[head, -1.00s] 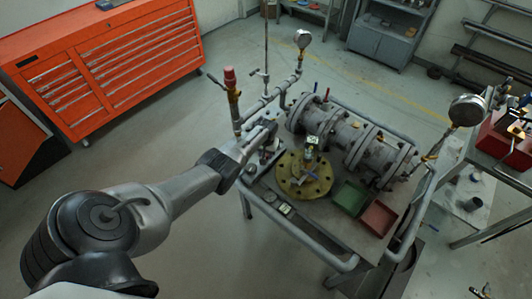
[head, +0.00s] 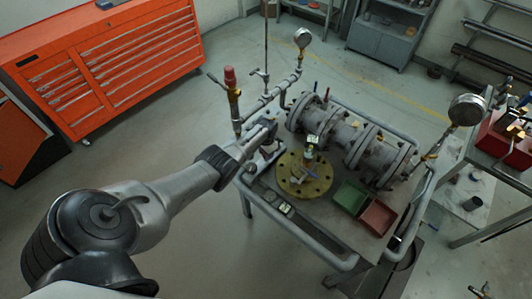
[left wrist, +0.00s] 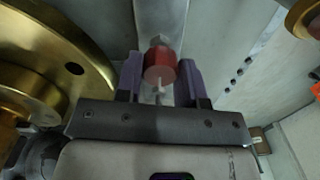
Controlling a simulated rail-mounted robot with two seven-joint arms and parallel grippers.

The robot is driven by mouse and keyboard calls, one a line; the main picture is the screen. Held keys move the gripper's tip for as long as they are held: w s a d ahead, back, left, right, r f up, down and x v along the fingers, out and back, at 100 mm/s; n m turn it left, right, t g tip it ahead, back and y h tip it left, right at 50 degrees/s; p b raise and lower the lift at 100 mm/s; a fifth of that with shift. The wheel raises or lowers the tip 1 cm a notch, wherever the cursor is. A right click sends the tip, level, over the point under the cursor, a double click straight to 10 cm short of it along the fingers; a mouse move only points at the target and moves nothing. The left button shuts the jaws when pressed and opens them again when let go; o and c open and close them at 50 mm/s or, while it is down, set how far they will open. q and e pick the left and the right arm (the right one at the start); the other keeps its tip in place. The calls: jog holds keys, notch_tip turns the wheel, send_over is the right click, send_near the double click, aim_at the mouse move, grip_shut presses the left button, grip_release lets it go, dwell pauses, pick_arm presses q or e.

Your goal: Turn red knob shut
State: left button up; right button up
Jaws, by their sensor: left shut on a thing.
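The red knob (left wrist: 160,62) shows in the left wrist view between the purple finger pads of my left gripper (left wrist: 160,75). The gripper is shut on it, with a finger on each side. In the head view my left gripper (head: 268,138) is at the left side of the valve bench, beside the grey pipework, and the knob in its grasp cannot be made out there. My right gripper is in neither view.
A round brass flange (head: 304,186) lies on the bench right of the gripper. Green (head: 349,197) and red (head: 377,217) trays are nearby. A red-capped brass fitting (head: 231,78) stands upright left of the gripper. A large grey flanged pipe (head: 345,140) runs behind.

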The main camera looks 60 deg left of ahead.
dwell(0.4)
pick_arm(q)
jog(key=o, duration=0.9)
jog(key=shift+r+p, duration=0.45)
jog(key=shift+r, duration=0.1)
notch_tip(320, 180, up, 13)
jog(key=p, duration=0.4)
jog(key=shift+f, duration=0.15)
